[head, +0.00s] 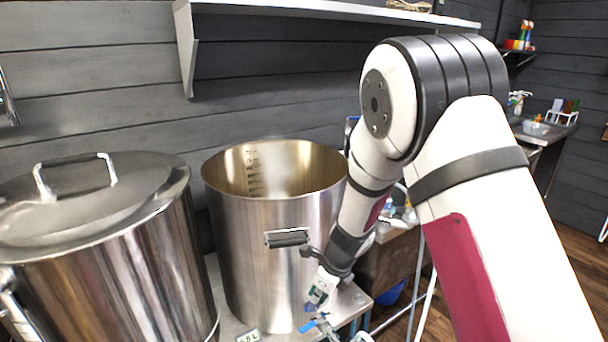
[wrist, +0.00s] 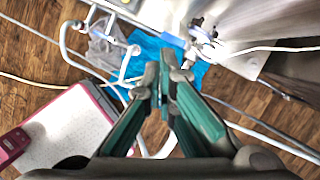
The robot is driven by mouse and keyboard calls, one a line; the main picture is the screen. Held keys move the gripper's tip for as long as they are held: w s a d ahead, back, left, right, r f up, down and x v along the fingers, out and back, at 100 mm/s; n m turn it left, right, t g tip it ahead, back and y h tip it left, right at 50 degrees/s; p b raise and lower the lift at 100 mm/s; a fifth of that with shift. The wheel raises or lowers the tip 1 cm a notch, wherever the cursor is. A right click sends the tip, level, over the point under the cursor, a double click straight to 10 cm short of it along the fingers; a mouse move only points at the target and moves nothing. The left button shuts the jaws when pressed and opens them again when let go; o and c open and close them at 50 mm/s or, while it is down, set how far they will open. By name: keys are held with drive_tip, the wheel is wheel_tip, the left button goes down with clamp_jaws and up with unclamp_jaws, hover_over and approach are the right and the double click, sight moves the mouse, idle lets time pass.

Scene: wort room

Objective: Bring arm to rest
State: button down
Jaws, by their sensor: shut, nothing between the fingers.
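My arm reaches across the right half of the head view, bent at a high elbow, with its forearm hanging down. My gripper (head: 318,296) points downward in front of the open steel pot (head: 268,230), near a blue-handled valve (head: 315,324). I cannot tell in the head view whether it touches the pot or the valve. In the wrist view my gripper (wrist: 164,80) shows green-sided fingers that come together at the tips, with nothing between them. Below it lie the wooden floor (wrist: 50,70) and white tubing.
A lidded steel pot (head: 110,255) stands at the left. A white shelf (head: 340,12) runs along the wall above. A sink counter (head: 545,130) is at the back right. In the wrist view a blue object (wrist: 150,50) lies below, and a pink-edged white thing (wrist: 65,130) is at the left.

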drive_tip(key=s+d+r+n, duration=0.2)
drive_tip(key=s+r+n, duration=0.2)
drive_tip(key=r, duration=0.3)
drive_tip(key=s+d+r+n+y, duration=0.1)
drive_tip(key=s+r+n, duration=0.3)
drive_tip(key=r, duration=0.4)
drive_tip(key=s+d+r+n, duration=0.2)
drive_tip(key=s+r+n, duration=0.2)
drive_tip(key=r, duration=0.3)
drive_tip(key=s+d+r+n+h, duration=0.1)
drive_tip(key=s+d+r+n, duration=0.1)
drive_tip(key=s, duration=0.4)
drive_tip(key=s+d+r+n+t+h, duration=0.1)
drive_tip(key=s+d+r+n, duration=0.1)
drive_tip(key=s+d+n, duration=0.3)
drive_tip(key=s+d+r+n+h, duration=0.1)
drive_tip(key=s+d+n, duration=0.3)
drive_tip(key=s, duration=0.4)
drive_tip(key=shift+r+n+t+h, duration=0.4)
drive_tip(key=shift+r+n, duration=0.3)
drive_tip(key=shift+r, duration=0.15)
drive_tip(key=shift+s, duration=0.1)
